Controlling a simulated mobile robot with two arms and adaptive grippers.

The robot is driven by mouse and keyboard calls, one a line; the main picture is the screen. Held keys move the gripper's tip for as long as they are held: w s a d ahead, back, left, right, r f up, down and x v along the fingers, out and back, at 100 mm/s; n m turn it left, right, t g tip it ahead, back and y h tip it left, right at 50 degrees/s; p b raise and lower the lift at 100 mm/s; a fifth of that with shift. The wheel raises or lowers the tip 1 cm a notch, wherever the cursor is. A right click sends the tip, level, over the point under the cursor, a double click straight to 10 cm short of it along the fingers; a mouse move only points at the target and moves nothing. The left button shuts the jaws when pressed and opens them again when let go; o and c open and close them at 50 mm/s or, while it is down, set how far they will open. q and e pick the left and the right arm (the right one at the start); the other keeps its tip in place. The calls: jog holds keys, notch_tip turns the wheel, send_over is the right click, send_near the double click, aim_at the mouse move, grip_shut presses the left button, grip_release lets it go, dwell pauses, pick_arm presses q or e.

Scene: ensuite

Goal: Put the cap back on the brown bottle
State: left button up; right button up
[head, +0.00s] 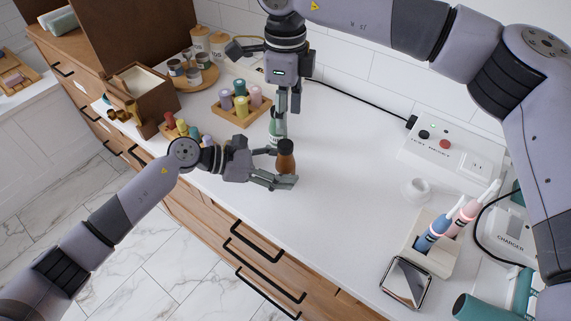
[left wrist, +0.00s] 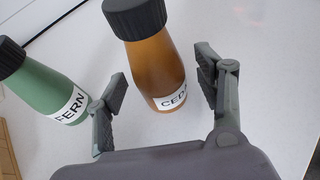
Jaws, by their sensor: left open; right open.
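The brown bottle (head: 286,163) stands upright on the white counter, its label partly reading "CED" in the left wrist view (left wrist: 158,70). A black ribbed cap (left wrist: 135,18) sits on its neck; I cannot tell whether it is tight. My left gripper (head: 285,180) is low at the bottle, with open fingers (left wrist: 162,95) on either side of it and visible gaps. My right gripper (head: 283,136) points down just above the cap, open; its fingertips are small and partly overlap the green bottle behind. The green bottle (left wrist: 50,85), labelled "FERN", has its own black cap (left wrist: 10,57).
A wooden tray of coloured bottles (head: 241,108) and a wooden box (head: 143,93) stand to the left. A white round piece (head: 416,191), toothbrush holder (head: 432,240) and mirror (head: 406,282) are to the right. The counter between is clear.

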pick_arm(q)
jog(key=shift+d+f, duration=0.2)
jog(key=shift+d, duration=0.25)
jog(key=shift+c, duration=0.5)
grip_shut()
